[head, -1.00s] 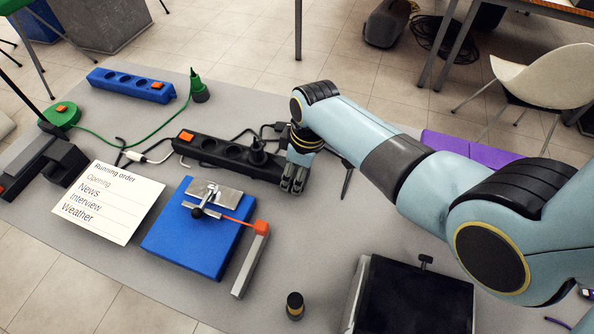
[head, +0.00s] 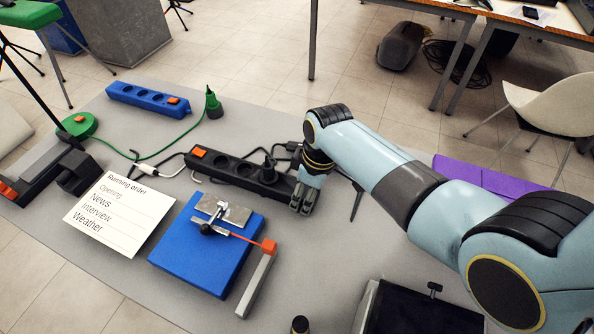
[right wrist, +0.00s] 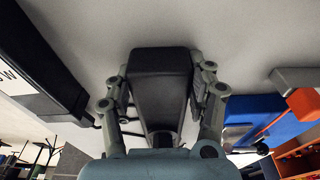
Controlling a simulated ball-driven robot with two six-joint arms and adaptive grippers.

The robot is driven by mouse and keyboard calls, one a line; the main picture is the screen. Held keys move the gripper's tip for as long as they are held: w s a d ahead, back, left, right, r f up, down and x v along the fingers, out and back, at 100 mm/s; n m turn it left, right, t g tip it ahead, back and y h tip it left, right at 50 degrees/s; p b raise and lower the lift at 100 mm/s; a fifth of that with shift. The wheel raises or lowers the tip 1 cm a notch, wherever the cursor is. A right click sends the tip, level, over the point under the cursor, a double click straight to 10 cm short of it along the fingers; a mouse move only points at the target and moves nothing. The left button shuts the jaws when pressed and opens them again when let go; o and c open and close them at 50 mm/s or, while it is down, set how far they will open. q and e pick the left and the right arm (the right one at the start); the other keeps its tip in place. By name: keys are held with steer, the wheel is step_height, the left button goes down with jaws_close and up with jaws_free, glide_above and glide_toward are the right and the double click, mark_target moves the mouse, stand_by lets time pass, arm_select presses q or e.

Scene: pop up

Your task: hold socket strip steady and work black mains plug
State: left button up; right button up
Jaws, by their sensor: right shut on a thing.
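The black socket strip (head: 222,164) lies on the grey table in the head view, with an orange switch at its left end. The black mains plug (head: 268,172) stands upright at the strip's right-hand socket, its cable running off behind. My right gripper (head: 303,205) is at the strip's right end, just right of the plug. In the right wrist view, its fingers (right wrist: 162,90) are shut on both sides of a black body (right wrist: 160,65), which looks like the strip's end. My left gripper is not in view.
A blue socket strip (head: 148,98) and a green plug (head: 212,103) lie behind. A blue board (head: 205,260) with a metal clamp and a running-order card (head: 120,213) lie in front. A dark-screened device (head: 420,315) is at front right. Loose cables run behind the strip.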

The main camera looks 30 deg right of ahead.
steer(key=o, duration=1.6)
steer(key=shift+o, duration=0.2)
